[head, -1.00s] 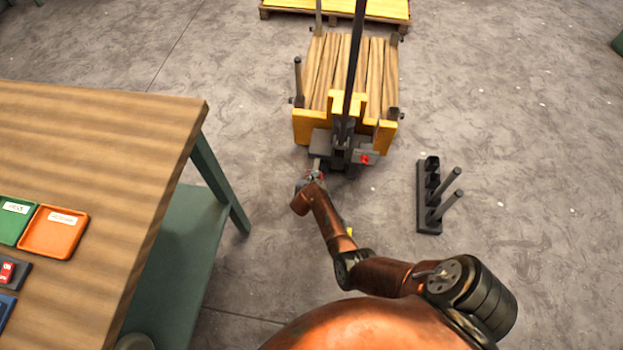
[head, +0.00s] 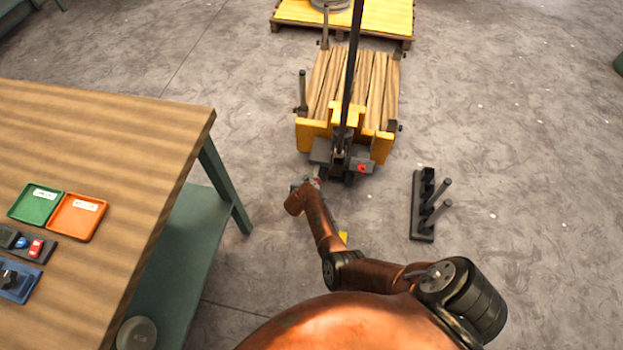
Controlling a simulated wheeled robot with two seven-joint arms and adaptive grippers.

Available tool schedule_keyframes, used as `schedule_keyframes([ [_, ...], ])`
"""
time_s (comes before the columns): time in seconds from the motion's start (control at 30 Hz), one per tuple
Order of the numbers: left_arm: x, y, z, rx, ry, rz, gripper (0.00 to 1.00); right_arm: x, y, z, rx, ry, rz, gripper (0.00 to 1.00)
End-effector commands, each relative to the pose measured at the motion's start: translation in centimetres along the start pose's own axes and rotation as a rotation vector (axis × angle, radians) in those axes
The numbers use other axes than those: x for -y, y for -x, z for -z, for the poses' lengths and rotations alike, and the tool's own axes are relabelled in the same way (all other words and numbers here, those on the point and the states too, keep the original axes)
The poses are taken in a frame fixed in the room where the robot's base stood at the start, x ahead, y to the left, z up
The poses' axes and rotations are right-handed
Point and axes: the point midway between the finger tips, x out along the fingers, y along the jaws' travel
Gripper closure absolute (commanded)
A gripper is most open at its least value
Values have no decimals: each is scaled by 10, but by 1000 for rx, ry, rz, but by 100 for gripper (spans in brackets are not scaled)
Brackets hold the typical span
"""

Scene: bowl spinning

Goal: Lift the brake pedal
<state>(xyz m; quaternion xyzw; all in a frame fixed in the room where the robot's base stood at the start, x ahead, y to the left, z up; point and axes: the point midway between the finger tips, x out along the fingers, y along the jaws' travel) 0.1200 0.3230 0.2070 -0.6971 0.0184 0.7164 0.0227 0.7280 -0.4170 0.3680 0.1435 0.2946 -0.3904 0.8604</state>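A yellow pallet jack (head: 310,133) carries a load of wooden boards, with a tall dark handle (head: 352,70) rising from its front. At the handle's foot is a dark mechanism with a flat grey plate (head: 321,151) on the left and a red part (head: 362,168) on the right. I cannot tell for certain which part is the brake pedal. My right gripper (head: 314,178) is low, just in front of and below the grey plate. Its fingers are too small to tell open from shut or touching from apart. My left gripper is not in view.
A wooden table (head: 110,140) with green legs stands at left, holding a green tray (head: 36,203) and an orange tray (head: 76,217). A black rack with pegs (head: 424,210) stands on the floor at right. A yellow pallet (head: 385,18) lies behind.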

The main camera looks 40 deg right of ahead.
Motion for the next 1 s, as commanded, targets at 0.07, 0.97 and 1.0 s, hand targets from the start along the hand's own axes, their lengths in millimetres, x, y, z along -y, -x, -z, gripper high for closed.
schedule_keyframes([
  [0.07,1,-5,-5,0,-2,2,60,-1,6,-3,-2,-1,-1,100],
  [0.97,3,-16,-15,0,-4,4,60,5,8,-3,14,41,-1,100],
  [1.0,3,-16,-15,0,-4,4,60,12,6,-2,36,88,-3,100],
])
